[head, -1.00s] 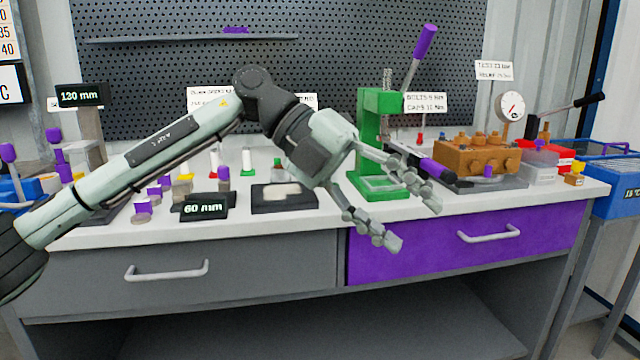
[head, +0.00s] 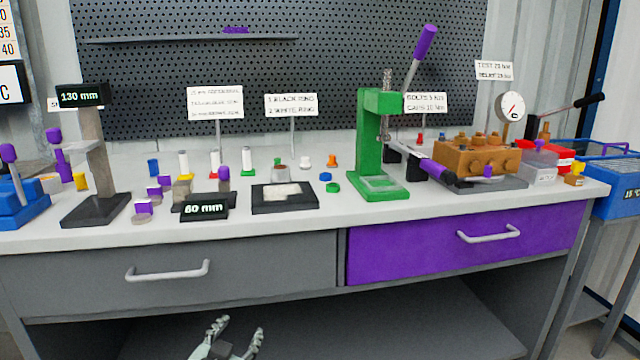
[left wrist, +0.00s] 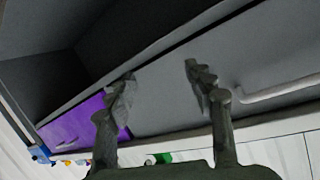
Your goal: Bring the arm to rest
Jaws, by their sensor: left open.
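My left gripper (head: 236,328) shows at the bottom edge of the head view, in front of the bench's open lower space and below the grey drawer (head: 260,275). Its two fingers stand apart and point up, with nothing between them. In the left wrist view the same open fingers (left wrist: 158,85) show empty, with the bench front behind them. The rest of the left arm is out of the head view. My right gripper is in neither view.
The bench top (head: 290,222) carries a green press (head: 380,145), an orange pump block (head: 475,158), a 130 mm stand (head: 100,165) and several small parts. The purple drawer (head: 440,250) is closed. A blue bin (head: 615,190) stands at the right.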

